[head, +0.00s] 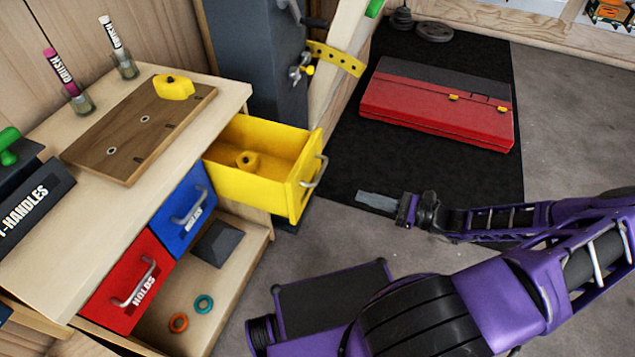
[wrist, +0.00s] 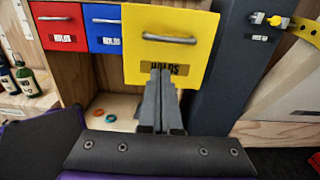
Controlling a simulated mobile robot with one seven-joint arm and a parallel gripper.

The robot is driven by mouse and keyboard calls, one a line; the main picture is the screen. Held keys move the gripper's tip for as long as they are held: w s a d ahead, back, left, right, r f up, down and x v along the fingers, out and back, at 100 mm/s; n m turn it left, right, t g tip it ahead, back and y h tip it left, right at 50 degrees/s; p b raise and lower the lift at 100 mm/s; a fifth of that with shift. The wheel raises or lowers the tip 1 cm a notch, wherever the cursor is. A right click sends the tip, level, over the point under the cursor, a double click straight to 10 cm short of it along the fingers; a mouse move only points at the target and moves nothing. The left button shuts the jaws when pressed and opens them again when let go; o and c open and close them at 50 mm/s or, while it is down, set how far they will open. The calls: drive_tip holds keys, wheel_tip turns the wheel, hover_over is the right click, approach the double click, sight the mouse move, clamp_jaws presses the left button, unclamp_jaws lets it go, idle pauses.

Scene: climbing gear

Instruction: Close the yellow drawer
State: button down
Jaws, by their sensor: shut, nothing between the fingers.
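In the wrist view my gripper's fingers (wrist: 160,78) are together and empty, overlapping the lower part of the drawer front and partly covering the label.
The blue drawer (head: 183,211) and red drawer (head: 128,287) beside it are shut. An open shelf below holds an orange ring (head: 178,323) and a teal ring (head: 204,304). A dark grey post (head: 258,70) stands behind the yellow drawer. A red case (head: 437,105) lies on a black mat.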

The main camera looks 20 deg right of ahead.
drive_tip(key=b+x, duration=0.1)
drive_tip(key=x, duration=1.2)
drive_tip(key=shift+a, duration=0.2)
drive_tip(key=shift+w, duration=0.1)
